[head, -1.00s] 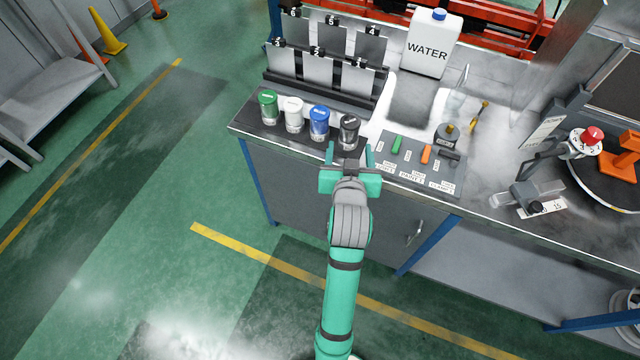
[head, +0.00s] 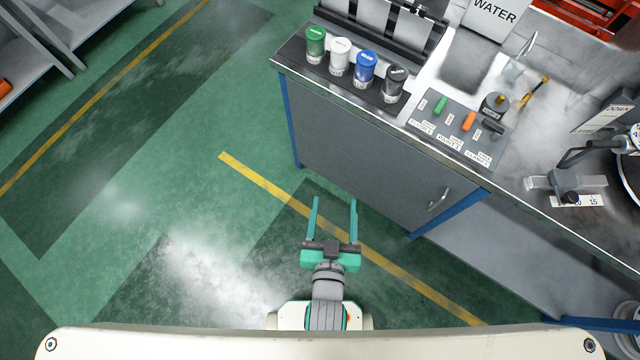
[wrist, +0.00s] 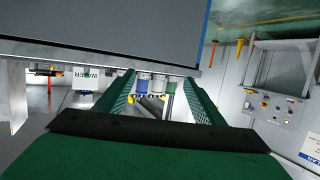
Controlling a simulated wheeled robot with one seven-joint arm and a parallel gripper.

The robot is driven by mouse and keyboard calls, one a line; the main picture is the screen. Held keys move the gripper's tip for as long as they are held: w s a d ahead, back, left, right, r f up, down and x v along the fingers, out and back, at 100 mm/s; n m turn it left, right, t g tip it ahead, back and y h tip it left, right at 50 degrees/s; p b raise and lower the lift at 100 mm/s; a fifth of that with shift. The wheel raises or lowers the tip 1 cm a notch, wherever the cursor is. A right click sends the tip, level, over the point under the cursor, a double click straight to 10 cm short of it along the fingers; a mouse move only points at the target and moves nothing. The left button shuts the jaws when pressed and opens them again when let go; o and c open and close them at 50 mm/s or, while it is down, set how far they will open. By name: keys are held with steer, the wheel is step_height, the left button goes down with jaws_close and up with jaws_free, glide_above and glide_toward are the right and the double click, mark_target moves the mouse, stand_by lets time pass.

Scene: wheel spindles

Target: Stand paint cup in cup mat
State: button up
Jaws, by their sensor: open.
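Paint cups stand upright in a row at the counter's left end: green (head: 315,45), white (head: 339,57), blue (head: 364,69) and black (head: 395,83). They stand on a dark mat-like strip (head: 292,54); whether each sits in a recess I cannot tell. My gripper (head: 334,200) is open and empty, over the floor in front of the cabinet, well clear of the cups. In the wrist view the cups show small and far off between my open fingers (wrist: 159,78), with the blue cup (wrist: 141,86) at left.
A sink (head: 467,60) and a white water container (head: 494,14) are behind. The cabinet front (head: 370,150) faces me.

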steer(key=s+a+r+y, duration=0.1)
steer(key=s+a+r, duration=0.2)
steer(key=s, duration=0.9)
steer(key=shift+a+n+t, duration=0.2)
steer(key=shift+n+t, duration=0.1)
steer(key=shift+n, duration=0.1)
